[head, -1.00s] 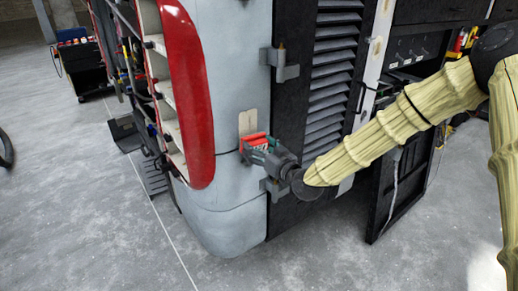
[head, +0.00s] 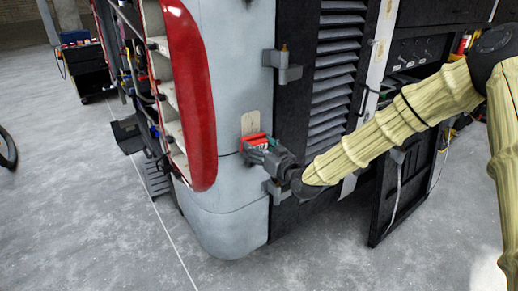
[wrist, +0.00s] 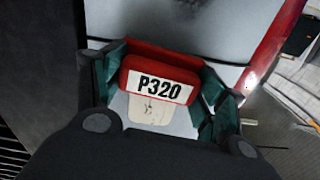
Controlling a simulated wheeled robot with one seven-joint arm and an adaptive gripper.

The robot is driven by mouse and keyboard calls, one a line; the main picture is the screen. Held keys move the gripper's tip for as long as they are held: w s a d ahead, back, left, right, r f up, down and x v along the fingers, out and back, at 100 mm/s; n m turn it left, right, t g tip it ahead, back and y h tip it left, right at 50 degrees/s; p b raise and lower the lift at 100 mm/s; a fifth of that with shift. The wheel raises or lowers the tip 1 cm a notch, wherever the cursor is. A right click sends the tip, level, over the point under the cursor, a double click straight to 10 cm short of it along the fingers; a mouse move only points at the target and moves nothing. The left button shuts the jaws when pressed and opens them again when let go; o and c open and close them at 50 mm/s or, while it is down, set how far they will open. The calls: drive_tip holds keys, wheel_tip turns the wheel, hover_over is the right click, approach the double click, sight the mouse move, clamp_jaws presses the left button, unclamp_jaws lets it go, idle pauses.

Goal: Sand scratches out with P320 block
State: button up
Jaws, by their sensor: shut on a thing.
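My gripper (head: 262,152) is shut on a red sanding block (head: 254,141) at the corner panel of the coach. In the wrist view the block (wrist: 158,68) carries a white label reading P320, and the green-padded fingers (wrist: 160,95) sit on both sides of it. The block is at the grey panel (head: 228,105); I cannot tell whether it touches. A beige patch (head: 250,122) on the panel shows just above the block. In the wrist view the patch (wrist: 148,110) shows below the label, with faint dark marks. The block hides part of the patch.
A red light strip (head: 187,100) runs down the panel's left side. Grey hinges (head: 282,66) stick out at its right, beside a louvred black door (head: 333,75). An open black door (head: 405,185) stands at the right.

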drive_tip(key=shift+w+r, duration=0.1)
drive_tip(key=shift+r, duration=0.05)
drive_tip(key=shift+r+p, duration=2)
drive_tip(key=shift+r, duration=3.4)
drive_tip(key=shift+a, duration=0.1)
drive_tip(key=shift+f+b, duration=0.1)
drive_tip(key=shift+b, duration=0.2)
drive_tip(key=shift+f+b, duration=1.3)
drive_tip(key=shift+f, duration=0.55)
drive_tip(key=shift+f, duration=0.1)
drive_tip(key=shift+f+b, duration=2.6)
drive_tip(key=shift+f, duration=1)
drive_tip(key=shift+r, duration=0.15)
